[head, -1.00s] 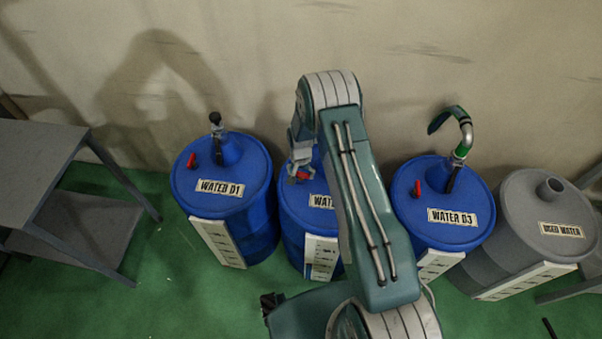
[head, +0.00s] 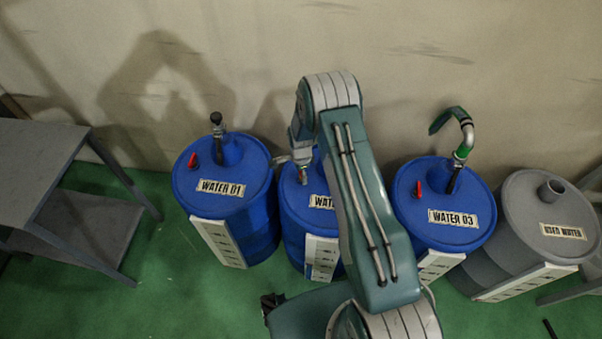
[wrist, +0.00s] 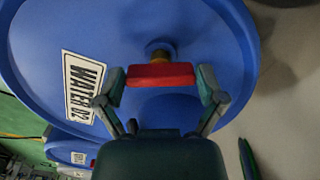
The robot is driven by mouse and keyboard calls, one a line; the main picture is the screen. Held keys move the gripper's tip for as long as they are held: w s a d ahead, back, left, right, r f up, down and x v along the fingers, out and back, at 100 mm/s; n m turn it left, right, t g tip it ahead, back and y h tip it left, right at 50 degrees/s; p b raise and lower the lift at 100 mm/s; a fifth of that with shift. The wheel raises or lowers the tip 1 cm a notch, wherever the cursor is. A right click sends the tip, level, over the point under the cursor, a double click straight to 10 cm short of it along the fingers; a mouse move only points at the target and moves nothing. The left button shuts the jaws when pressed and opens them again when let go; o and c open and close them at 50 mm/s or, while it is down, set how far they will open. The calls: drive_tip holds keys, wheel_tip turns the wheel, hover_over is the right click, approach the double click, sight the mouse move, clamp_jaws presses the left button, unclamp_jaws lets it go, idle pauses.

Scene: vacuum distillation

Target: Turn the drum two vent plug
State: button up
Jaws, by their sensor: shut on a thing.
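The drum two vent plug (wrist: 160,75) is a red bar on a brass stem at the blue lid in the wrist view. Drum two (head: 295,218) is blue and partly behind my arm in the head view. Its label (wrist: 82,87) reads WATER 02 in the wrist view. My gripper (wrist: 162,80) is shut on the red plug, with one finger at each end of the bar. In the head view my gripper (head: 303,176) is over the left part of drum two's lid, and the plug is hidden there.
Drum WATER 01 (head: 240,215) stands at left and drum WATER 03 (head: 430,190) at right, each with a red plug. A grey used-water drum (head: 530,215) is further right. A grey shelf table (head: 35,160) stands at far left. The wall is close behind.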

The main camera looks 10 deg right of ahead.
drive_tip(key=m, duration=0.5)
drive_tip(key=shift+w+a+m, duration=0.1)
drive_tip(key=shift+w+m, duration=0.05)
drive_tip(key=shift+m, duration=0.25)
idle(0.4)
drive_tip(key=o, duration=0.8)
drive_tip(key=shift+f, duration=0.1)
wheel_tip(320, 180, up, 12)
drive_tip(key=shift+w+a, duration=0.1)
